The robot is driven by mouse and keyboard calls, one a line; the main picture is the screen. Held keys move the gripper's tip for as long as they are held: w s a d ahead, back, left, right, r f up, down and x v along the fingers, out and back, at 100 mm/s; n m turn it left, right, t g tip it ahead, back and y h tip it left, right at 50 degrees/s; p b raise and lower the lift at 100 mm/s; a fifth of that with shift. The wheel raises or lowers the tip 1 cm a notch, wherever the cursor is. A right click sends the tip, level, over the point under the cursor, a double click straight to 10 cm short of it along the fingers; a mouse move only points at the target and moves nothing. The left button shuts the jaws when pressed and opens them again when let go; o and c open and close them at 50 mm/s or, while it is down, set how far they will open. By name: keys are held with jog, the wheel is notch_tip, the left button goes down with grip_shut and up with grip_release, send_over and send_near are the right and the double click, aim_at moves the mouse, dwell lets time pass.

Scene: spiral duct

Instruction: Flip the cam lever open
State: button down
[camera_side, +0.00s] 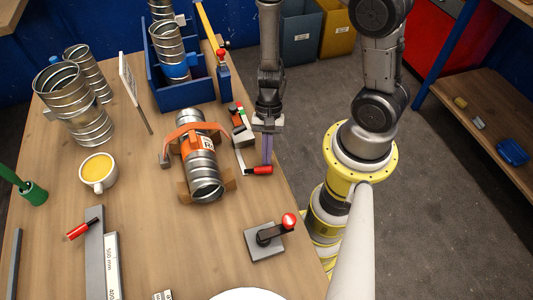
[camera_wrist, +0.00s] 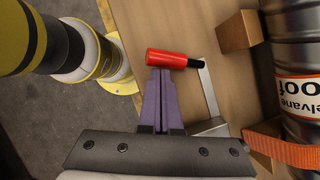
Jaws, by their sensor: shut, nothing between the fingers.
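The cam lever has a red grip (camera_side: 258,170) with a black collar, on a thin pale metal arm at the table's right edge, right of the strapped duct. In the wrist view the red grip (camera_wrist: 172,58) lies across the picture just beyond my fingertips. The lever's metal arm (camera_wrist: 208,92) runs from the collar toward a grey block. My gripper (camera_side: 267,160) points down with its purple fingers together and empty. In the wrist view the fingertips (camera_wrist: 160,70) are at the left part of the red grip; I cannot tell whether they touch it.
A spiral duct (camera_side: 203,172) with an orange strap (camera_side: 182,134) rests on brown blocks left of the lever. A grey plate with a red-knobbed lever (camera_side: 270,235) stands nearer the camera. A blue crate (camera_side: 187,98) is behind. Bare table lies between the duct and the mug (camera_side: 99,172).

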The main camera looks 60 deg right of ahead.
dwell(0.3)
jog(key=v, duration=1)
jog(key=shift+s, duration=0.1)
jog(key=w+a+r+n+t+h, duration=0.25)
jog(key=r+n+t, duration=0.3)
jog(key=r, duration=1.15)
jog(key=s+d+r+n+t+h, duration=0.2)
jog(key=s+r+n, duration=0.6)
jog(key=s, duration=0.1)
jog(key=shift+s, duration=0.35)
